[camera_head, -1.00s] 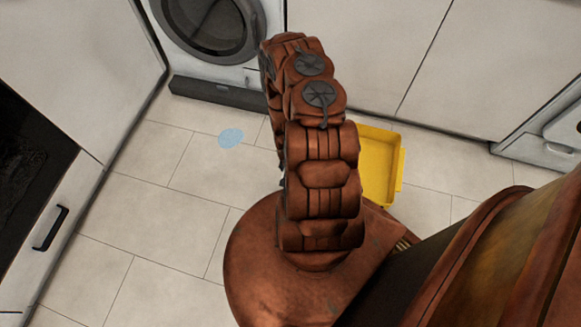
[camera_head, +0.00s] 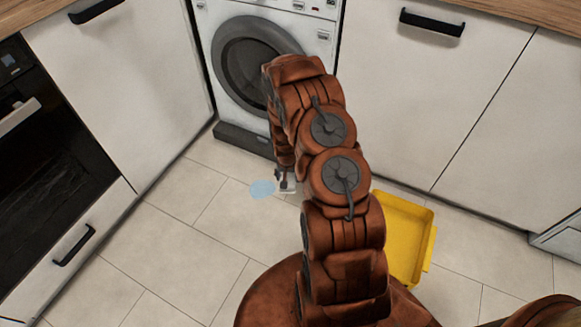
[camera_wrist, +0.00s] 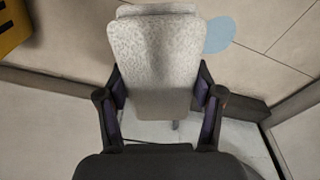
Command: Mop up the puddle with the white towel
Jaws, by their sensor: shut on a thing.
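The puddle (camera_head: 262,189) is a small light-blue patch on the tiled floor in front of the washing machine. It also shows in the wrist view (camera_wrist: 219,34), just beyond the towel's upper right. The white towel (camera_wrist: 158,60) looks like a thick folded pad in the wrist view. My gripper (camera_wrist: 160,100) is shut on it, one finger at each side. In the head view, my gripper (camera_head: 286,182) is low over the floor just right of the puddle, partly hidden by my arm. I cannot tell whether the towel touches the floor.
A yellow tray (camera_head: 425,240) stands on the floor to the right of my arm; its corner shows in the wrist view (camera_wrist: 12,25). A washing machine (camera_head: 322,40) and white cabinets (camera_head: 440,90) stand behind. An oven (camera_head: 50,150) is at left. The floor at front left is clear.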

